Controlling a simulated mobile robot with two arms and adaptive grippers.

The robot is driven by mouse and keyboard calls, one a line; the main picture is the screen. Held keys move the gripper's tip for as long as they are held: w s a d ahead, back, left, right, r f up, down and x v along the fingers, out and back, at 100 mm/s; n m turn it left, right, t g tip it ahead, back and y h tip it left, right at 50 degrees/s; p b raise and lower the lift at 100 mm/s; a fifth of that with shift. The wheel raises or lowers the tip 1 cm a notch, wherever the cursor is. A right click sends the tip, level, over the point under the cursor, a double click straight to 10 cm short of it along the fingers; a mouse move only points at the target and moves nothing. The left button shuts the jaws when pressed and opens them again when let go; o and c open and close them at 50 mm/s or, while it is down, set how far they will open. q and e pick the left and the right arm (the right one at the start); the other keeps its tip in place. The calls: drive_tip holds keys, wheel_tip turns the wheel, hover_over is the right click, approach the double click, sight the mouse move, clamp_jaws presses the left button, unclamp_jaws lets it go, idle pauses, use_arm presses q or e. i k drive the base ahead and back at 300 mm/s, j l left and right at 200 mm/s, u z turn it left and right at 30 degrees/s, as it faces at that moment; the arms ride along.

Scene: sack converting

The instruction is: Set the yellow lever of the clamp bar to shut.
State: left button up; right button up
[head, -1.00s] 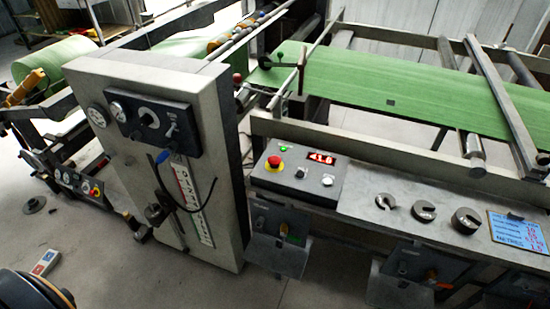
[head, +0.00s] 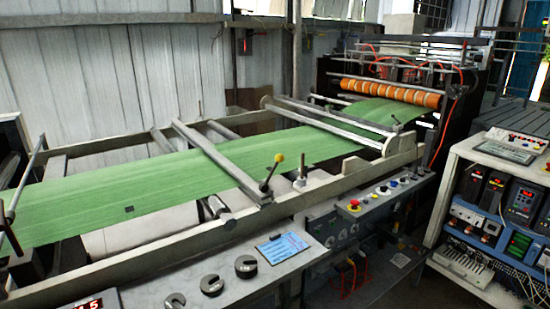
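The clamp bar (head: 222,160) is a grey bar lying crosswise over the green web (head: 110,190), left of the picture's middle. At its near end stands a thin dark lever (head: 270,173) with a yellow ball knob (head: 279,157). The lever points up, tilted a little to the right. I cannot tell whether the bar presses on the web. Neither of my grippers is in view.
A grey ledge in front carries slotted round weights (head: 246,266) and a blue card (head: 283,248). A control panel with a red button (head: 354,204) is right of it. An orange-ringed roller (head: 390,92) and an electrical cabinet (head: 455,165) stand further right.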

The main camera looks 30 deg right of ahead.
sight(274, 168)
drive_tip(key=l+u, duration=0.45)
drive_tip(key=l, duration=1.2)
